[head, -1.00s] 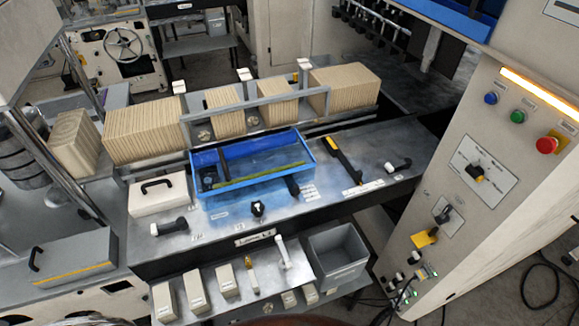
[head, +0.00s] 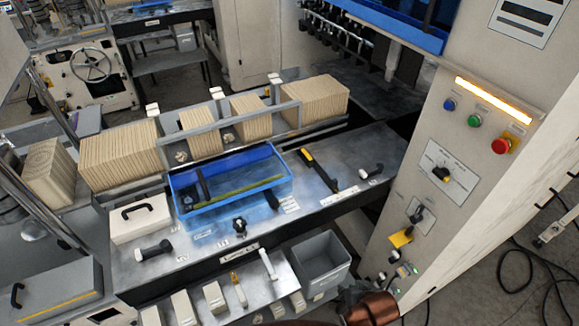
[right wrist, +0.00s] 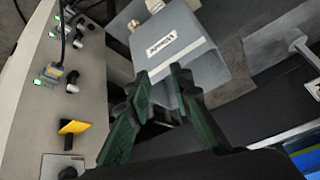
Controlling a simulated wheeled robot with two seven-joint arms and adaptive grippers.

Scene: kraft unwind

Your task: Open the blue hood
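The blue hood (head: 232,184) is a see-through box with a blue rim on the grey metal table, left of centre in the head view. Dark parts and a greenish bar show through it. It appears closed, though I cannot be sure. A blue edge at the lower right of the right wrist view (right wrist: 307,158) may be part of it. My right gripper (right wrist: 162,76) has two dark green fingers apart with nothing held between them, by a grey bin (right wrist: 185,45). In the head view it is mostly hidden at the bottom edge, well right of and nearer than the hood. My left gripper is out of view.
A control panel (head: 455,150) with blue, green and red buttons stands at right. A white box with a black handle (head: 140,218) sits left of the hood. Black-handled levers (head: 320,170) lie right of it. A metal rail with cardboard stacks (head: 120,155) runs behind.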

